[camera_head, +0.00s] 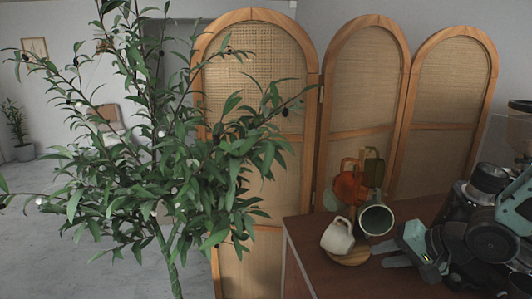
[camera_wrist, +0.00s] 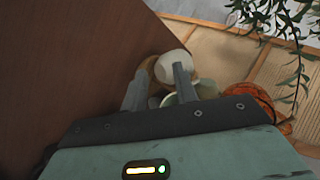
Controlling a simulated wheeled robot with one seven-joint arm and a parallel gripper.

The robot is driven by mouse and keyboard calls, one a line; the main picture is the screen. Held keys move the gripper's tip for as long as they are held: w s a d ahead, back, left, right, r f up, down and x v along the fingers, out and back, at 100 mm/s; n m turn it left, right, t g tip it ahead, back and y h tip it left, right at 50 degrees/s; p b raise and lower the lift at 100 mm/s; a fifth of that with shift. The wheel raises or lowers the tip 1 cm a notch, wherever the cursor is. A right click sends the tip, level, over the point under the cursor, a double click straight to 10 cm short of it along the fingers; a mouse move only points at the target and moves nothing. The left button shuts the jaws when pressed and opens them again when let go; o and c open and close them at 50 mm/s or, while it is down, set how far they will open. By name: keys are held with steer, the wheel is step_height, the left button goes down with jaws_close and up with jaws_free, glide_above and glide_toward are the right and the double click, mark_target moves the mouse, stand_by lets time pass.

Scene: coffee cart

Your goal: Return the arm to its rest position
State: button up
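My gripper (camera_head: 388,255) is over the brown cart top (camera_head: 312,262) in the head view, to the right of the cups. In the wrist view my gripper (camera_wrist: 161,76) shows two grey fingers spread apart, with nothing held between them. A white cup (camera_head: 337,237) sits tilted on a round wooden saucer (camera_head: 350,258). The white cup (camera_wrist: 176,66) also shows past the fingertips in the wrist view, partly hidden by a finger. My arm (camera_head: 515,215) is folded at the right edge of the head view. Its rest position is not marked in the frames.
A greenish cup (camera_head: 375,220), an orange cup (camera_head: 349,188) and a dark green cup (camera_head: 374,172) are clustered behind the white cup. A wicker folding screen (camera_head: 365,75) stands behind the cart. A leafy plant (camera_head: 165,170) stands left, with open floor (camera_head: 50,235) beyond.

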steer(key=s+a+r+n+g+h, duration=0.3)
steer(key=s+a+n, duration=0.3)
steer(key=s, duration=0.6)
steer(key=s+a+r+n+g+h, duration=0.3)
steer(key=s+a+n, duration=0.4)
steer(key=s, duration=0.5)
steer(key=shift+s+r+g, duration=0.2)
steer(key=shift+r+g, duration=0.2)
steer(key=shift+r, duration=0.25)
steer(key=shift+a, duration=0.1)
stand_by(1.1)
